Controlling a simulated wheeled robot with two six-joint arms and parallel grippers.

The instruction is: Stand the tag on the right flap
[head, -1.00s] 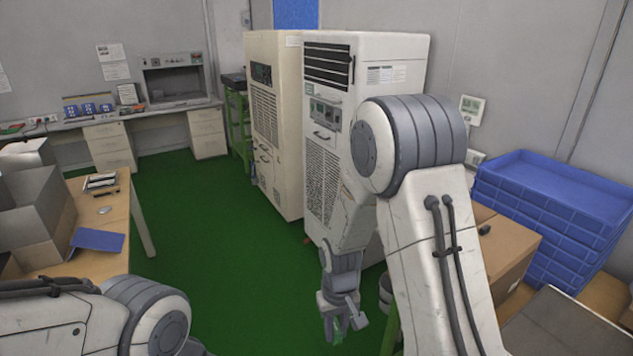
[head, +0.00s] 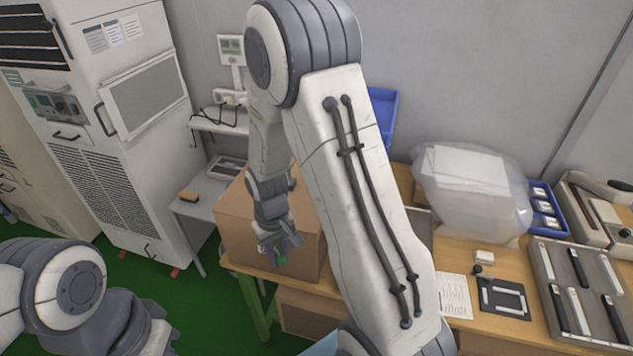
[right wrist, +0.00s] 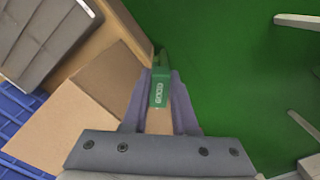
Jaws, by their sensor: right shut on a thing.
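My right gripper (head: 281,250) is shut on a small green tag (head: 279,259), in front of the cardboard box (head: 236,222). In the right wrist view the green tag (right wrist: 158,92), with white lettering, sits between the two fingers of the right gripper (right wrist: 160,86). The cardboard box (right wrist: 65,130) lies to the left of the fingers there, apart from the tag as far as I can tell. Which part is the right flap is unclear; the box top is partly hidden by my right arm. My left arm shows at the lower left, but its gripper is out of view.
A wooden bench (head: 458,246) runs to the right, with a bagged white item (head: 470,185), a tray of parts (head: 575,290) and a paper sheet (head: 453,297). A tall white cabinet (head: 110,130) stands at the left. Green floor (right wrist: 225,60) is open beside the bench.

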